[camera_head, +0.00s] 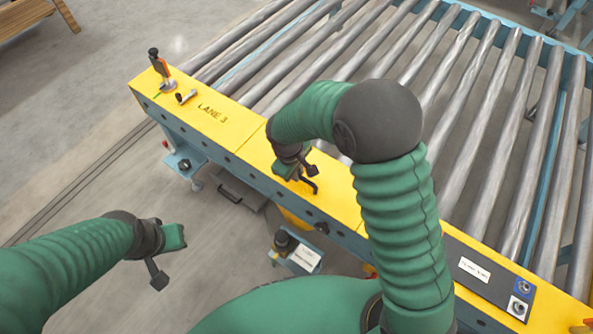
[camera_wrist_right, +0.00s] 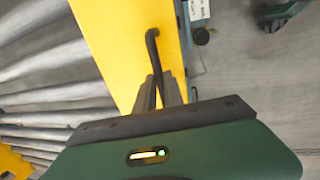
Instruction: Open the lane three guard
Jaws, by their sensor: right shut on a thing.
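The lane three guard is a long yellow cover (camera_head: 232,120) marked "LANE 3" along the near side of the roller conveyor. It appears lying flat. A dark bent handle (camera_head: 311,186) rises from it; the handle also shows in the right wrist view (camera_wrist_right: 152,48). My right gripper (camera_head: 300,176) is at this handle, and its fingers (camera_wrist_right: 160,92) are shut on the handle's bar. My arm hides part of the guard. My left gripper (camera_head: 166,256) hangs over the floor at the left, apart from the guard; its jaw gap is not clear.
An upright orange-and-black clamp (camera_head: 160,70) and a small metal pin (camera_head: 186,97) are at the guard's far-left end. Rollers (camera_head: 490,110) lie behind. A control panel (camera_head: 490,275) with buttons is at right.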

